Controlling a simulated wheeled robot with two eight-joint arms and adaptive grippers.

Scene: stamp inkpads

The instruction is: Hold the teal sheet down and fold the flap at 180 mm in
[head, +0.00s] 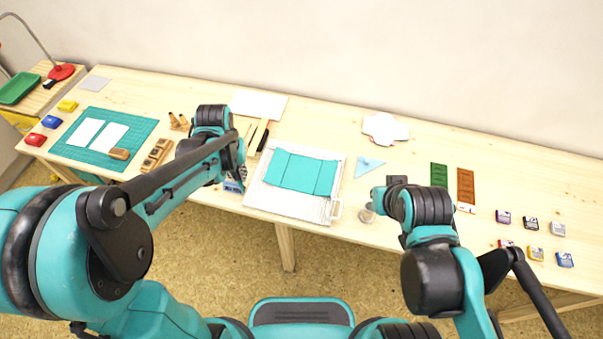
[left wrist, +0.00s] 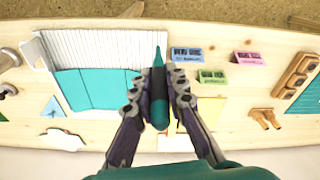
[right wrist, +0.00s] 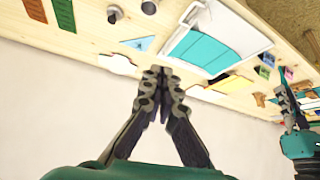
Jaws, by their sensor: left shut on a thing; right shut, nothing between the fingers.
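The teal sheet (head: 302,172) lies on a white grooved scoring board (head: 284,206), with two crease lines across it. It also shows in the left wrist view (left wrist: 104,88) and the right wrist view (right wrist: 203,50). I cannot tell whether its side flaps are slightly raised. My left gripper (left wrist: 158,88) is shut on a dark teal pointed tool (left wrist: 158,112), beside the sheet's edge in the left wrist view. The arm hides most of this gripper in the head view. My right gripper (right wrist: 162,72) is shut and empty, off to the right of the board in the head view.
A green cutting mat (head: 75,150) with white cards is at left. Green and brown panels (head: 439,176) lie at right.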

